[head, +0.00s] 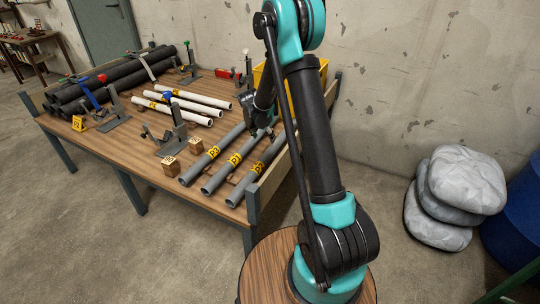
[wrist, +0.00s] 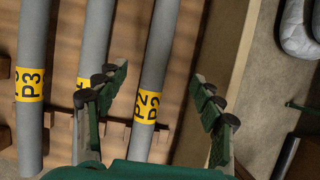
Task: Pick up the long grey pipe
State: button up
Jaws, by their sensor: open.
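Three grey pipes lie side by side near the right end of the workbench, each with a yellow label. The left one reads P3 (head: 212,152) and also shows in the wrist view (wrist: 32,50). The middle grey pipe (head: 234,158) has its label partly covered by my finger in the wrist view. The right one reads P2 (head: 256,168). Which is longest I cannot tell. In the wrist view my gripper (wrist: 160,88) is open and empty, its fingers to either side of the P2 pipe (wrist: 158,70). Whether they are down at its height is unclear. The head view mostly hides my gripper.
White pipes (head: 188,104) and a stack of black pipes (head: 122,76) lie farther left on the bench. Clamps (head: 178,135) and small wooden blocks (head: 169,166) stand near the grey pipes. The bench's raised edge (wrist: 222,50) runs close right of P2. A yellow crate (head: 262,78) stands behind.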

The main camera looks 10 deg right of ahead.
aim_at(268, 152)
jog(key=x, duration=1.4)
jog(key=shift+f, duration=0.35)
grip_shut()
